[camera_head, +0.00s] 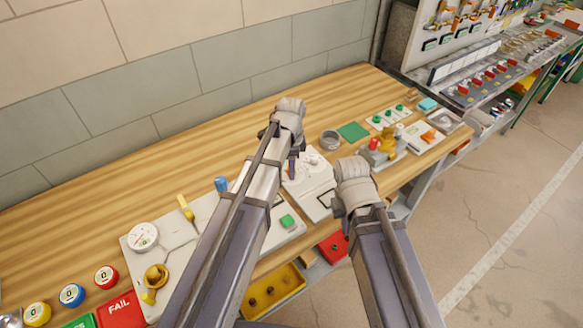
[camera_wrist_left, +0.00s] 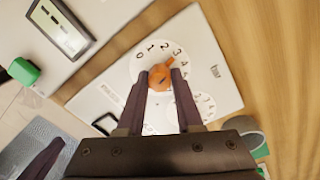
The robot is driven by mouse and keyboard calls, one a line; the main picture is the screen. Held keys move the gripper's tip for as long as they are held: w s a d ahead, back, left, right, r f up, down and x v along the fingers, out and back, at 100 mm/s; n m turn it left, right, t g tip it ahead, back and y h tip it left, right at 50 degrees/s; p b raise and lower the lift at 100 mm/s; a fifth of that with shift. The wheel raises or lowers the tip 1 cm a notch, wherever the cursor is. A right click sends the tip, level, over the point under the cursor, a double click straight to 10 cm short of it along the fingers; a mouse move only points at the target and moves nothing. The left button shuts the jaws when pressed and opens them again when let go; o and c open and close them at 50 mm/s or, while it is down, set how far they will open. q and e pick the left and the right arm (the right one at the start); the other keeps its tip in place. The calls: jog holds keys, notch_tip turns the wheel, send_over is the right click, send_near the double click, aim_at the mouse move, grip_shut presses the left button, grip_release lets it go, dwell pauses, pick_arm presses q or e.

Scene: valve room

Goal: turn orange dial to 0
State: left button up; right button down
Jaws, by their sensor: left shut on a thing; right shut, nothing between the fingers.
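The orange dial (camera_wrist_left: 160,76) sits on a round white scale with black numbers, on a white panel (camera_wrist_left: 215,60). Its pointed end faces up and right, near the 3 and 4; the 0 is on the left of the scale. My left gripper (camera_wrist_left: 162,84) is shut on the dial, one finger on each side. In the head view my left gripper (camera_head: 292,168) points down at the white panel (camera_head: 318,172) and hides most of the dial. My right gripper (camera_head: 340,212) is shut and empty, near the bench's front edge, right of the left one.
A second, smaller number scale (camera_wrist_left: 203,104) is beside the dial. A grey round container (camera_head: 330,139) and green square (camera_head: 353,131) lie behind the panel. A red-and-yellow valve fixture (camera_head: 384,148) stands to the right. A gauge panel (camera_head: 180,240) lies left.

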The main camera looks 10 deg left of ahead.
pick_arm(q)
grip_shut()
jog(key=shift+n, duration=0.4)
jog(key=n, duration=0.8)
jog(key=shift+n, duration=0.3)
jog(key=n, duration=0.4)
jog(key=shift+n, duration=2.2)
